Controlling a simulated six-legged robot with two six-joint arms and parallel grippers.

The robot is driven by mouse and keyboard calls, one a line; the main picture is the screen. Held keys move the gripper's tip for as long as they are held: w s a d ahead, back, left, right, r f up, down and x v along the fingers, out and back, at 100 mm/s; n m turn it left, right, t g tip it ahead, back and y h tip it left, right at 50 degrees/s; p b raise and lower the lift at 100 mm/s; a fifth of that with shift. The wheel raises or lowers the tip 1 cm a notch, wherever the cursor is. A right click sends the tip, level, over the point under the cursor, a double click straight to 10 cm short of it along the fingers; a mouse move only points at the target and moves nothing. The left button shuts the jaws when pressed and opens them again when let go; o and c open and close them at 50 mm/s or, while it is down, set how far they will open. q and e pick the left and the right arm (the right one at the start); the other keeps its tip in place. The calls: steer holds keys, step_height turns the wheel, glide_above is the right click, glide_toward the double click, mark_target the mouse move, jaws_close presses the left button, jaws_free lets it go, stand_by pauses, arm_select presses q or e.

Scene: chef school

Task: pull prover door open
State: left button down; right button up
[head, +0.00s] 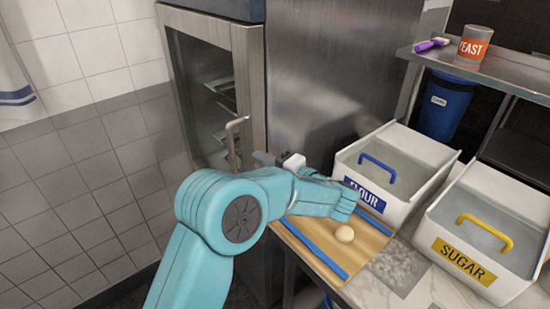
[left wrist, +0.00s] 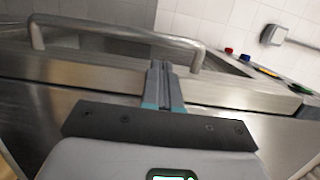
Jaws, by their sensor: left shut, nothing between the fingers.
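The prover (head: 330,70) is a steel cabinet with a glass-windowed door (head: 252,85) at the left of the head view. Shelves show through the glass. A vertical bar handle (head: 234,145) is on the door near its right edge. My left gripper (head: 262,158) is shut and empty, just right of the handle. In the left wrist view the handle (left wrist: 110,32) crosses the upper part, and the shut fingertips (left wrist: 159,66) lie within its outline, between its two ends. I cannot tell whether they touch it. My right gripper is out of view.
A worktop holds a wooden board (head: 368,252) with a dough ball (head: 344,234), a flour bin (head: 415,152) and a sugar bin (head: 512,212), close to my left arm. Tiled wall (head: 75,180) is at the left.

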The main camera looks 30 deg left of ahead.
mark_target(250, 153)
arm_select(q)
steer(key=a, duration=0.2)
steer(key=w+a+p, duration=0.1)
steer(key=a, duration=0.1)
steer(key=shift+a, duration=0.8)
steer(key=shift+w+d+f, duration=0.1)
steer(key=shift+w, duration=0.1)
steer(key=shift+s, duration=0.15)
